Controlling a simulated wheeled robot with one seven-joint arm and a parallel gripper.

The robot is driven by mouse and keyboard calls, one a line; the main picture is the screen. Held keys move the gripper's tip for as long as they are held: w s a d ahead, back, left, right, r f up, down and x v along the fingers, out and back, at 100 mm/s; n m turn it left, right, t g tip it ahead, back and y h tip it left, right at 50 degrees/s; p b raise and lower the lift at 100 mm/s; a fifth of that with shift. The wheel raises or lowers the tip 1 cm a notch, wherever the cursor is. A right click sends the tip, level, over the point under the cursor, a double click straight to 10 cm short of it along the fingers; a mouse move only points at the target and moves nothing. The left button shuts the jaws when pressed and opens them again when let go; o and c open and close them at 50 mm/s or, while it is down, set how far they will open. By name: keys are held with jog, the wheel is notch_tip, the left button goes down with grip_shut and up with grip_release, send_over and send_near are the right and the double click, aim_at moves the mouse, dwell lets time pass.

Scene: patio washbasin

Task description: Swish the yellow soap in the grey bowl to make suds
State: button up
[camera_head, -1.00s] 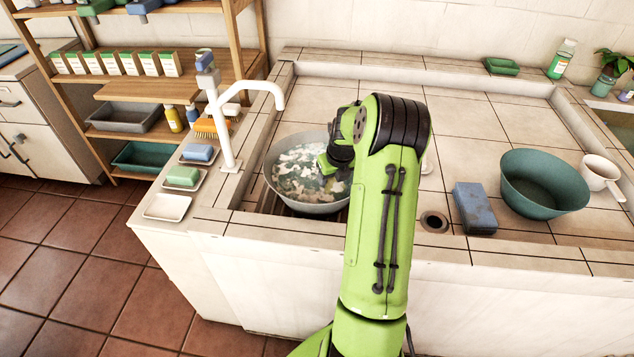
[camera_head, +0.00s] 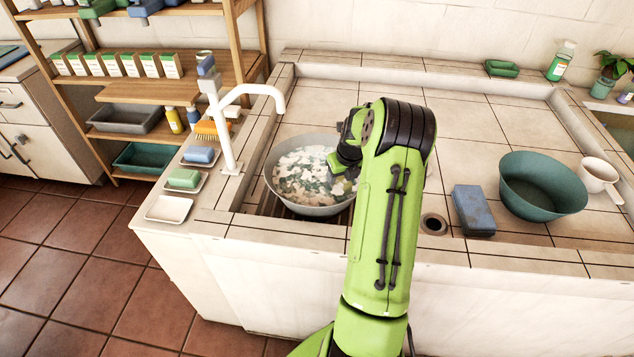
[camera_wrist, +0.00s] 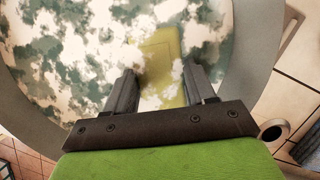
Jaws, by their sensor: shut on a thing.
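The grey bowl (camera_head: 315,208) stands under the white tap in the basin at the left end of the tiled counter. White foam patches cover much of the greenish water in it, and the foam and water also show in the wrist view (camera_wrist: 60,60). My gripper (camera_wrist: 160,85) reaches down into the bowl near its right side. Its two dark fingers are shut on the yellow soap (camera_wrist: 166,62), which is at the water and partly covered by foam. In the head view my arm hides the soap and most of the gripper.
A white tap (camera_head: 228,130) stands at the bowl's left. Dishes with blue soap (camera_head: 199,154) and green soap (camera_head: 183,177), and an empty dish (camera_head: 168,208), line the left ledge.

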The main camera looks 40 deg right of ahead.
jog(key=shift+w+a+b, duration=0.15)
jog(key=shift+w+a, duration=0.15)
jog(key=shift+a, duration=0.6)
jog(key=shift+w+a+b, duration=0.2)
jog(key=shift+w+a, duration=0.05)
jog(key=shift+a, duration=0.6)
jog(key=shift+w+a+b, duration=0.15)
jog(key=shift+w+a, duration=0.15)
jog(key=shift+a, duration=0.6)
jog(key=shift+s+d+p, duration=0.25)
jog(key=shift+s+d, duration=0.1)
jog(key=shift+d, duration=0.6)
jog(key=shift+s+d+p, duration=0.25)
jog(key=shift+s+d, duration=0.05)
jog(key=shift+d, duration=0.6)
jog(key=shift+s+d+p, duration=0.25)
jog(key=shift+s+d, duration=0.1)
jog(key=shift+d, duration=0.6)
jog(key=shift+w+a+f, duration=0.1)
jog(key=shift+a+f, duration=0.05)
jog(key=shift+a, duration=0.15)
jog(key=shift+w+a+b, duration=0.15)
jog(key=shift+w+a, duration=0.15)
jog(key=shift+a, duration=0.55)
jog(key=shift+w+a+b, duration=0.15)
jog(key=shift+w+a, duration=0.2)
jog(key=shift+a, duration=0.45)
jog(key=shift+w+a+b, duration=0.15)
jog(key=shift+w+a, duration=0.15)
jog(key=shift+a, duration=0.55)
